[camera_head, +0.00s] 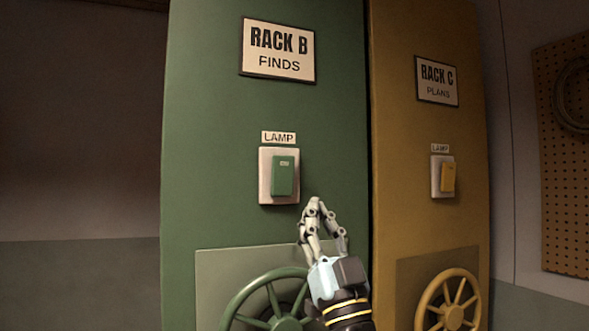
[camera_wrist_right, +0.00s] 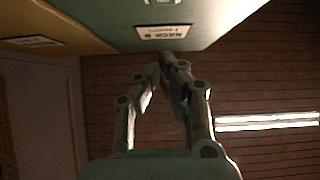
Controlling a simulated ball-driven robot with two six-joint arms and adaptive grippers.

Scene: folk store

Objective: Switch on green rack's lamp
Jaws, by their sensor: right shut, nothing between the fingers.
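The green rack (camera_head: 210,150) carries a sign reading RACK B FINDS (camera_head: 278,51). Below a LAMP label (camera_head: 278,138) on it is a pale switch plate with a green rocker, the green rack's lamp switch (camera_head: 283,176). My right gripper (camera_head: 314,203) is shut and empty, its fingertips pointing up, just below and to the right of the switch plate in the head view. I cannot tell whether it touches the rack. In the right wrist view the shut fingertips (camera_wrist_right: 166,62) show below the rack's sign (camera_wrist_right: 163,31). My left gripper is not in view.
A green handwheel (camera_head: 284,322) sits low on the green rack, left of my right gripper. The yellow rack (camera_head: 410,150), marked RACK C PLANS, stands to the right with its own lamp switch (camera_head: 447,177) and yellow handwheel (camera_head: 453,316). A pegboard (camera_head: 560,210) hangs at far right.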

